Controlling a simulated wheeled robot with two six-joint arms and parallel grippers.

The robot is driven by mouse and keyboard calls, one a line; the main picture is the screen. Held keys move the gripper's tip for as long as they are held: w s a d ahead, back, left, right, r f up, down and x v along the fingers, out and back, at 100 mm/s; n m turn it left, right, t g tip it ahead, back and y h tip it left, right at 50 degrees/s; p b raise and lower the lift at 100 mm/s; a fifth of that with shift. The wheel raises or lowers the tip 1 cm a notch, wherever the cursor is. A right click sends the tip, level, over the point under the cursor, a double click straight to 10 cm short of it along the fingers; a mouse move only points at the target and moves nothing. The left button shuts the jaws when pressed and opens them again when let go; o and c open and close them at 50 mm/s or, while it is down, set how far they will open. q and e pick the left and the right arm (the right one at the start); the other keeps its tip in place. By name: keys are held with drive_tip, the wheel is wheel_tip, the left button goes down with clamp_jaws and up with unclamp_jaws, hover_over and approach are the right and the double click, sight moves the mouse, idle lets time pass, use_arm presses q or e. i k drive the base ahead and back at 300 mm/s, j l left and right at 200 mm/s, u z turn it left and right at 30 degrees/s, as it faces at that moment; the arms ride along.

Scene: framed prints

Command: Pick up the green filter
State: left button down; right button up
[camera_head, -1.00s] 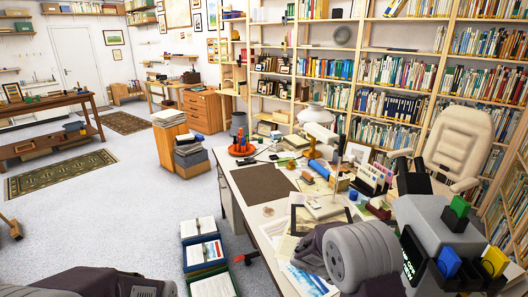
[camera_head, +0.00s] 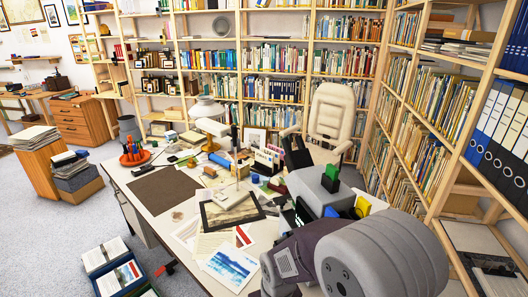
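The green filter (camera_head: 332,171) stands upright at the top of a grey device (camera_head: 315,190) on the right side of the desk. A blue piece (camera_head: 332,212) and a yellow piece (camera_head: 362,206) sit in the same device, lower and nearer to me. My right arm's thick grey joint fills the lower right and covers part of the desk just in front of the device.
The desk (camera_head: 148,222) holds papers, a dark mat (camera_head: 165,190), a lamp (camera_head: 205,112) and small items. A cream chair (camera_head: 328,115) stands behind it. A tall bookshelf (camera_head: 435,110) closes off the right. A document crate (camera_head: 118,278) and stacked boxes (camera_head: 75,182) stand on the floor.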

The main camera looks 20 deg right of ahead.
sight(332, 173)
drive_tip(key=k+z, duration=0.1)
drive_tip(key=z, duration=0.6)
drive_tip(key=i+z, duration=0.15)
drive_tip(key=z, duration=0.65)
